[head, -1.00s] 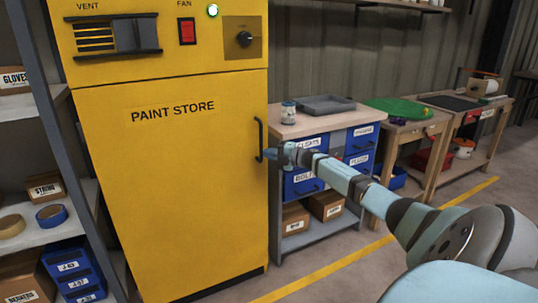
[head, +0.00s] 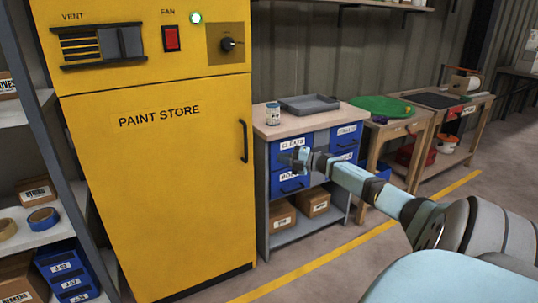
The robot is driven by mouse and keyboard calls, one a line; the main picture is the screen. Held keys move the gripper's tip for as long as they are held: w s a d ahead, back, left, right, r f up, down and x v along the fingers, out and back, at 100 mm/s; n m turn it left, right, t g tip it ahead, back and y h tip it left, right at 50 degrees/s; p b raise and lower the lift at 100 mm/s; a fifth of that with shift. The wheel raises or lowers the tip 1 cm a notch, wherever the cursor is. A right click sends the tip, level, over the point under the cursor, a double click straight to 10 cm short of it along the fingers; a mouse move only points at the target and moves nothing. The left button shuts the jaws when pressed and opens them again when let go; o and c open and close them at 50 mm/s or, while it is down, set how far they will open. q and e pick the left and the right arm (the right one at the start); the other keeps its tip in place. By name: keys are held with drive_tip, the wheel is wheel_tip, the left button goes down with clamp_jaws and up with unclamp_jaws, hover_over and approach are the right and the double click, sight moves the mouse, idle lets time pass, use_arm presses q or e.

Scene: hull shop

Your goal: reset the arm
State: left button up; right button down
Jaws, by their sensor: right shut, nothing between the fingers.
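My right arm comes in from the lower right. Its gripper (head: 296,158) is shut and empty, in front of the blue drawers (head: 292,184) of the workbench. It is to the right of the black door handle (head: 243,141) and apart from it. The yellow paint store cabinet (head: 165,190) has its door closed. My left gripper is not in view.
The workbench top (head: 330,119) holds a small can (head: 273,113) and a grey tray (head: 308,104). Shelves with tape rolls (head: 43,219) and blue bins (head: 66,273) stand at the left. Wooden tables (head: 435,110) stand at the right. The floor (head: 300,284) in front is clear.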

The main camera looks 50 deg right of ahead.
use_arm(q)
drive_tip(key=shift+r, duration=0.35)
use_arm(e)
drive_tip(key=shift+v, duration=0.9)
drive_tip(key=shift+w+d, duration=0.1)
drive_tip(key=shift+d, duration=0.05)
